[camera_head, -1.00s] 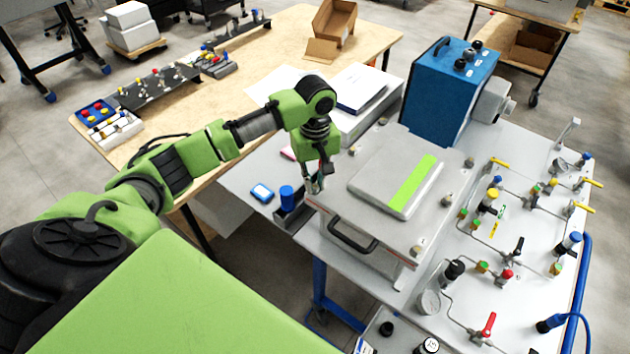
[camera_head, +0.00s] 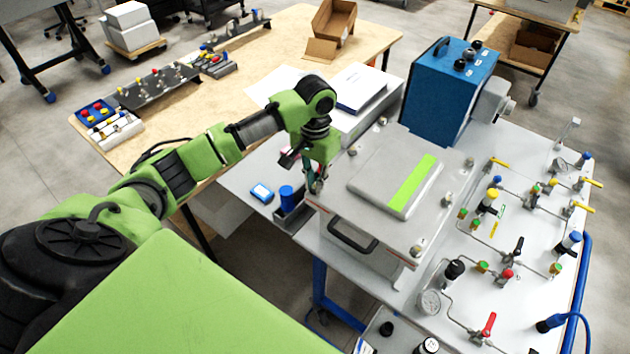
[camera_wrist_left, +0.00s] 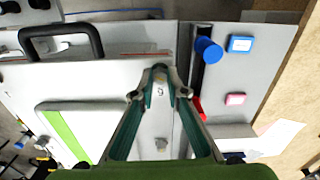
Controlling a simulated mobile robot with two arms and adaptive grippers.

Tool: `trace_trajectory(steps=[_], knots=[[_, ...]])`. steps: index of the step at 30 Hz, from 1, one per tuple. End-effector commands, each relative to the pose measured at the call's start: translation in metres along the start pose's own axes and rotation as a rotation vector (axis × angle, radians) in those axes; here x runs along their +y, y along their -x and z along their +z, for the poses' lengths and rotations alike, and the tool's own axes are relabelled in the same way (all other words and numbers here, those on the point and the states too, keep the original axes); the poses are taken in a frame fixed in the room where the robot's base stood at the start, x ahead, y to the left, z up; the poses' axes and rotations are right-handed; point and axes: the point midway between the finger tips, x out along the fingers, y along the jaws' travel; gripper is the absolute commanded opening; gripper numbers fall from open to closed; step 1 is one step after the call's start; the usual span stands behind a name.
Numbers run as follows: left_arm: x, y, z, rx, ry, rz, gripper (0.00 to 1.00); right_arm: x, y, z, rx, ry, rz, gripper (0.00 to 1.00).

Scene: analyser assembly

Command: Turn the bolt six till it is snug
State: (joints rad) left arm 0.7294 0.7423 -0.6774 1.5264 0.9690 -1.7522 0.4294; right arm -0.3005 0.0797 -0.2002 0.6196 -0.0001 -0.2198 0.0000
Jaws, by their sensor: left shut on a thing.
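My left gripper (camera_head: 316,186) points down at the near left corner of the grey lidded box (camera_head: 384,219). Its fingers are closed together at the corner bolt. In the left wrist view the closed fingertips (camera_wrist_left: 159,76) cover most of that bolt, and I cannot see how far it is seated. A small mark beside the fingertips is too small to read surely. Other bolts stand on the lid's edge, one at the left side (camera_head: 353,151), also seen in the left wrist view (camera_wrist_left: 161,145), and one at the front right (camera_head: 417,252). My right gripper is out of view.
A black handle (camera_head: 352,240) sticks out from the box front. A blue cylinder (camera_head: 286,196) and a blue-white box (camera_head: 262,193) stand left of the gripper. A blue unit (camera_head: 437,100) stands behind, and a panel of valves and tubes lies right.

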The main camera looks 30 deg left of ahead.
Motion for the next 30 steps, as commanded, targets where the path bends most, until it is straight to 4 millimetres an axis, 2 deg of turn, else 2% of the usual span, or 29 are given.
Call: trace_trajectory(steps=[30], knots=[[-0.001, 0.0041, -0.0031, 0.01, -0.964, -0.007, 0.0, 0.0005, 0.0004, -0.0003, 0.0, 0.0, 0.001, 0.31]])
